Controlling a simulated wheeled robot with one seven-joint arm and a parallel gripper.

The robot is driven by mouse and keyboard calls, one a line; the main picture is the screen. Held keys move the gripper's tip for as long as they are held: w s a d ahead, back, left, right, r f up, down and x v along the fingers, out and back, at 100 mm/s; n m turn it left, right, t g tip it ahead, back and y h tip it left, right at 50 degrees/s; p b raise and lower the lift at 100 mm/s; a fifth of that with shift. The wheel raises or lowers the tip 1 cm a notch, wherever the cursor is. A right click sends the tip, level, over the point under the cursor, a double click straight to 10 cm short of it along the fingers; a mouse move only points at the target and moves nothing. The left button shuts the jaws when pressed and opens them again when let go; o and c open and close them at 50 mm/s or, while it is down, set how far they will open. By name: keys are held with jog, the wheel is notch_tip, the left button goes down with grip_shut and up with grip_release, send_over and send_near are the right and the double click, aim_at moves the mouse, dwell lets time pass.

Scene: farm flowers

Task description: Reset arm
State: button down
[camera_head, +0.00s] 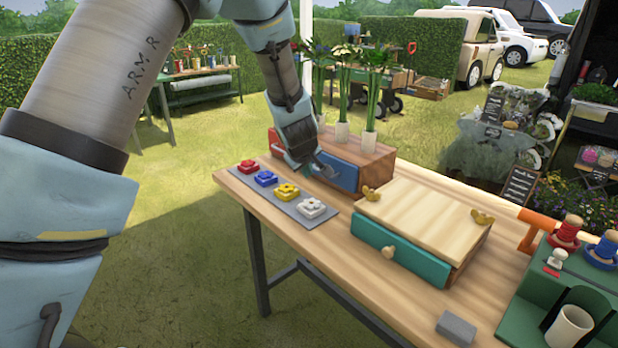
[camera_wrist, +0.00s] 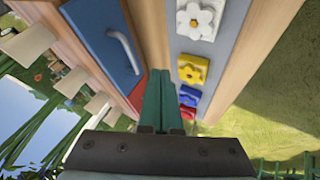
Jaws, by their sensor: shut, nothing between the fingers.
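My gripper (camera_head: 318,166) hangs over the wooden table, in front of a wooden box with a blue drawer (camera_head: 337,171) and a red drawer (camera_head: 277,142). In the wrist view my gripper (camera_wrist: 160,75) has its two green fingers together with nothing between them. The fingers point down between the blue drawer (camera_wrist: 100,40), with its grey handle, and the grey strip of flower pieces. Part of the blue drawer front is hidden behind my gripper in the head view.
A grey strip bears red (camera_head: 248,166), blue (camera_head: 266,178), yellow (camera_head: 287,191) and white (camera_head: 311,208) flower pieces. Potted flowers (camera_head: 370,140) stand on the box. A teal-drawer box (camera_head: 400,256), a grey block (camera_head: 456,328) and a green spool stand (camera_head: 520,310) occupy the right side.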

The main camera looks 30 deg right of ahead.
jog(key=v, duration=0.4)
jog(key=shift+s+a+r, duration=0.2)
jog(key=shift+r, duration=0.1)
